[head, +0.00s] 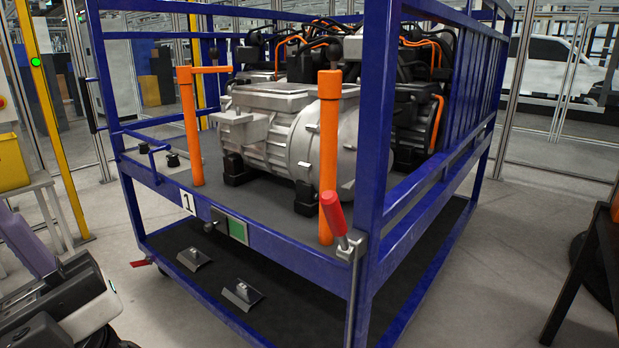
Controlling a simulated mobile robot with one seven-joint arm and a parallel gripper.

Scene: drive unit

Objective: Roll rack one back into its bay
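Rack one is a blue-framed wheeled rack (278,246) with a "1" label (187,202) on its front rail. It stands at an angle across the middle of the head view and carries a large grey drive unit (268,130) on its deck. Two orange posts stand at its front; the left one is a post with a bent top (191,130). A red-handled lever (336,215) is at the near corner. A red pedal-like part (138,263) shows low at the left. My gripper (62,308) seems to be the dark and white part at lower left, apart from the rack; its fingertips cannot be made out.
A yellow post (52,120) with a green light stands left of the rack. A yellow bin (12,163) sits on a stand at the left edge. A dark stand (580,275) is at the right edge. Glazed fencing runs behind. Grey floor (480,265) is open right of the rack.

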